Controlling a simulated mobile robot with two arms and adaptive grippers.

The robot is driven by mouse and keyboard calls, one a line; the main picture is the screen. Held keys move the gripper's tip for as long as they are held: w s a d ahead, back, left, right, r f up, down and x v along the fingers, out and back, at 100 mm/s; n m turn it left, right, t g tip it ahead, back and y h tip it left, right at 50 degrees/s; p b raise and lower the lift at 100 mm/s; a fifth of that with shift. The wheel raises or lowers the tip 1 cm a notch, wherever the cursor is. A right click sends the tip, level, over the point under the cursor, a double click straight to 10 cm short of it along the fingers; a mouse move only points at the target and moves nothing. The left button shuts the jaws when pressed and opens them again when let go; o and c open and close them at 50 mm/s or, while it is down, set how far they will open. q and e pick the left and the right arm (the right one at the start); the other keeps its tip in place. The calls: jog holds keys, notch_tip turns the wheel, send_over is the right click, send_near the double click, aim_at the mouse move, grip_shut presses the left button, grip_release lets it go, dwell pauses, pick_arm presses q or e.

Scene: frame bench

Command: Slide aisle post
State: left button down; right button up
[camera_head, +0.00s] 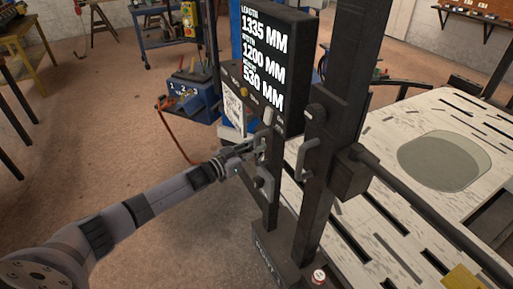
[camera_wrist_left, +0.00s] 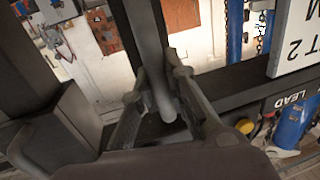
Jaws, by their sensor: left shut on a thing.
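Two dark upright posts stand at the near edge of the bench: a thinner left post (camera_head: 273,205) and a thicker right post (camera_head: 322,190). I cannot tell from a label which is the aisle post. The left post carries a small grey handle (camera_head: 265,183); the right one has its own grey handle (camera_head: 307,157). My left gripper (camera_head: 252,153) reaches in from the left and is shut at the left post. In the left wrist view its fingers (camera_wrist_left: 158,88) close around a grey handle bar (camera_wrist_left: 160,104), partly hidden between them. My right gripper is not seen.
A black display (camera_head: 265,55) with white measurements stands above the left post. The pale slotted bench (camera_head: 410,125) lies right, crossed by a dark bar (camera_head: 430,220). A red-topped button (camera_head: 319,276) sits near the post bases. Open floor (camera_head: 110,130) lies left.

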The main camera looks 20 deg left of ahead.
pick_arm(q)
jog(key=c, duration=1.6)
grip_release()
jog(key=shift+o, duration=0.2)
jog(key=v, duration=1.2)
jog(key=shift+f, duration=0.1)
